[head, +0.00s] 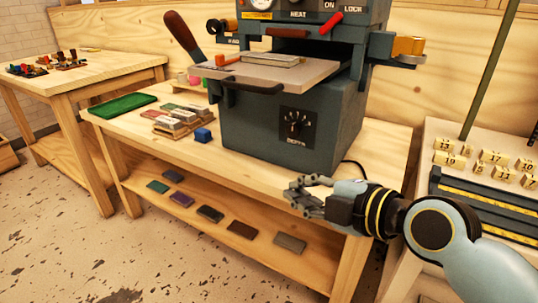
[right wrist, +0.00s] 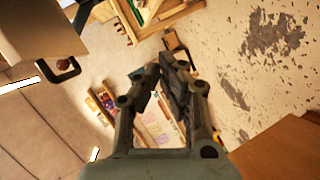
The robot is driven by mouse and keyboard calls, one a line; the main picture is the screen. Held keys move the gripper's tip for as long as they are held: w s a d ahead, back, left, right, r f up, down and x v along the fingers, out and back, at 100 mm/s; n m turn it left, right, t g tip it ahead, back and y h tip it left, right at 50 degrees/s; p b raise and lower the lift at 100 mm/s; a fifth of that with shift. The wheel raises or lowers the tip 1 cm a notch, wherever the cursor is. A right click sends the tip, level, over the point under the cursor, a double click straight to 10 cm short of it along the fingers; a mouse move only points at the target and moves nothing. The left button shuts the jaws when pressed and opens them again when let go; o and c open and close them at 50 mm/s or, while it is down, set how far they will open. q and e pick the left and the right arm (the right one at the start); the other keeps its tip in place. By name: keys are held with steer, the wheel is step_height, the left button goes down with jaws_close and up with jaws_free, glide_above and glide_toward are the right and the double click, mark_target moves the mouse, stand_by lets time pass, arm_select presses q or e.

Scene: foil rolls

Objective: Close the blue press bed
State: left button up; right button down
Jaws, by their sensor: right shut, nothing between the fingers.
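The blue-grey press (head: 290,110) stands on a wooden bench. Its flat bed (head: 240,72) sticks out from the opening at the front, with a dark handle (head: 252,87) along its front edge. A pale metal block (head: 270,61) lies on the bed. My right gripper (head: 296,194) is shut and empty, below and to the right of the handle, in front of the bench edge and apart from the press. The right wrist view shows its fingers (right wrist: 162,78) from behind, and a dark handle (right wrist: 62,72) at the upper left. My left gripper is not in view.
A lower shelf holds several coloured slabs (head: 210,214). A side table with numbered blocks (head: 450,160) stands at right.

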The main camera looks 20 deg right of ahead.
mark_target(259, 91)
steer(key=s+a+r+n+t+y, duration=0.1)
steer(key=a+r, duration=0.1)
steer(key=r, duration=0.6)
steer(key=s+a+r+n+t+y, duration=0.1)
steer(key=s+r+n+y, duration=0.1)
steer(key=r, duration=0.7)
steer(key=w, duration=0.3)
steer(key=w+a+f+p, duration=0.1)
steer(key=w, duration=0.3)
steer(key=w+f+p, duration=0.1)
steer(key=w, duration=0.3)
steer(key=shift+w+a, duration=0.25)
steer(key=shift+a, duration=0.1)
steer(key=shift+w+d, duration=0.1)
steer(key=shift+w, duration=0.1)
steer(key=shift+d+f, duration=0.1)
